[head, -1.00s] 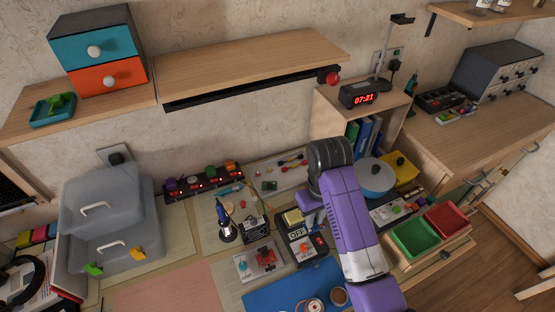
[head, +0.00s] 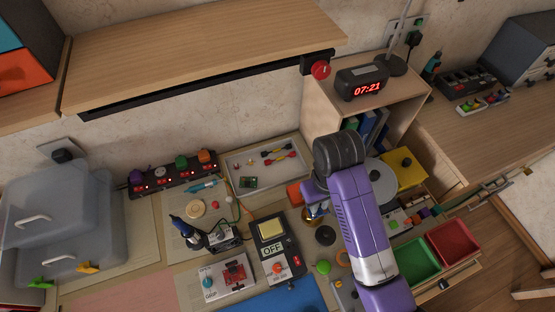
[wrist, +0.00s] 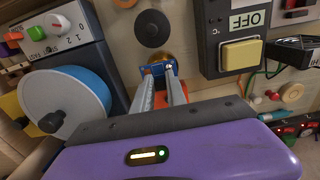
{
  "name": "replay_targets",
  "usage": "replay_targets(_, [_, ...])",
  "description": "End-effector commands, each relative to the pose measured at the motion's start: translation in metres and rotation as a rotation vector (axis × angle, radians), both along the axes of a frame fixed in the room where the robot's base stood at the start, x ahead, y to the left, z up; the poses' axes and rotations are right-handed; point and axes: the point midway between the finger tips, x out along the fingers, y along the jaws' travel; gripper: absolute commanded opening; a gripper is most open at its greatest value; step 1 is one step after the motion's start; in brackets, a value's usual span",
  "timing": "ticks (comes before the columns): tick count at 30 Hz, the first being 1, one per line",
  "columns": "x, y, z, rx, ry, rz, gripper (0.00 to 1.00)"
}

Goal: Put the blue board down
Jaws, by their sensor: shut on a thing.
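The small blue board (wrist: 157,69) is between the fingertips of my gripper (wrist: 163,82) in the wrist view. The gripper is shut on it, and only a short strip of the board shows past the fingers. A brass-coloured round thing sits just beyond it, and something orange shows between the fingers. I cannot tell whether the board touches the bench.
A pale tray (head: 265,165) with small parts is behind. Green (head: 414,258) and red (head: 452,241) bins stand right. A shelf (head: 200,50) overhangs the back.

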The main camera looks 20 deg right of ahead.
Motion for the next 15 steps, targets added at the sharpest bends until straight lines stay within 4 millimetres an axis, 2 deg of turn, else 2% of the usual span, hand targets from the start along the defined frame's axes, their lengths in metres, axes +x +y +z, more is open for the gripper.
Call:
replay_targets(3, [0.029, 0.0, -0.002, 0.0, -0.004, 0.001, 0.0])
replay_targets(15, [0.121, 0.001, 0.003, 0.0, 0.0, 0.001, 0.0])
